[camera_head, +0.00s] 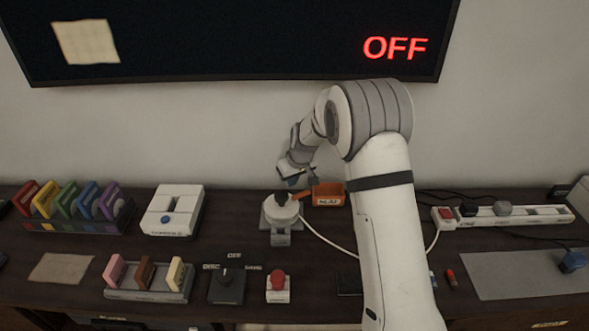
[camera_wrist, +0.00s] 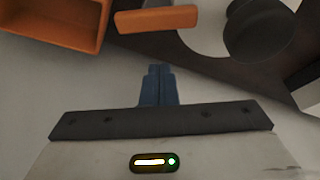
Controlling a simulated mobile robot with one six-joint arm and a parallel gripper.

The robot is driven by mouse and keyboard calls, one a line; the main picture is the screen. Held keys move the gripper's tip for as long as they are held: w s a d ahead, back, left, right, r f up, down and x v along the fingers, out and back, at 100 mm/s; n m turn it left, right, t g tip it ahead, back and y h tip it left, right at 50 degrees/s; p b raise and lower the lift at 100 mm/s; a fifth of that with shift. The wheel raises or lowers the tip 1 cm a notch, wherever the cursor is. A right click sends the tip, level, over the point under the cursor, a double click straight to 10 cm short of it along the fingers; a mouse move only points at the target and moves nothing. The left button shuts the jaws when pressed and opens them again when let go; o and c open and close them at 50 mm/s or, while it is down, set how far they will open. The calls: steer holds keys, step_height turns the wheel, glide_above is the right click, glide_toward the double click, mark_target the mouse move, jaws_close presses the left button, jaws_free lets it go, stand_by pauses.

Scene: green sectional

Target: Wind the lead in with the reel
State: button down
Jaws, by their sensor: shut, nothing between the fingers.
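The white reel (camera_head: 279,217) stands near the middle of the table, with a dark knob (camera_head: 281,198) on top. In the wrist view an orange crank arm (camera_wrist: 158,19) shows at the top, with a dark round part (camera_wrist: 262,30) to its right. The white lead (camera_head: 326,239) runs from the reel to the right and passes behind my arm. My gripper (camera_head: 293,182) is just above and behind the reel. Its blue fingers (camera_wrist: 157,84) are shut and empty, apart from the crank in the wrist view.
An orange bin (camera_head: 327,187) stands right behind the reel; it also shows in the wrist view (camera_wrist: 70,42). A white console (camera_head: 173,211) stands left. A power strip (camera_head: 514,214) lies right.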

steer(key=shift+s+d+r, duration=0.15)
steer(key=shift+s+d, duration=0.35)
steer(key=shift+s, duration=0.3)
steer(key=shift+s+d+r, duration=0.1)
steer(key=shift+s+d, duration=0.35)
steer(key=shift+s, duration=0.35)
steer(key=shift+s+a, duration=0.1)
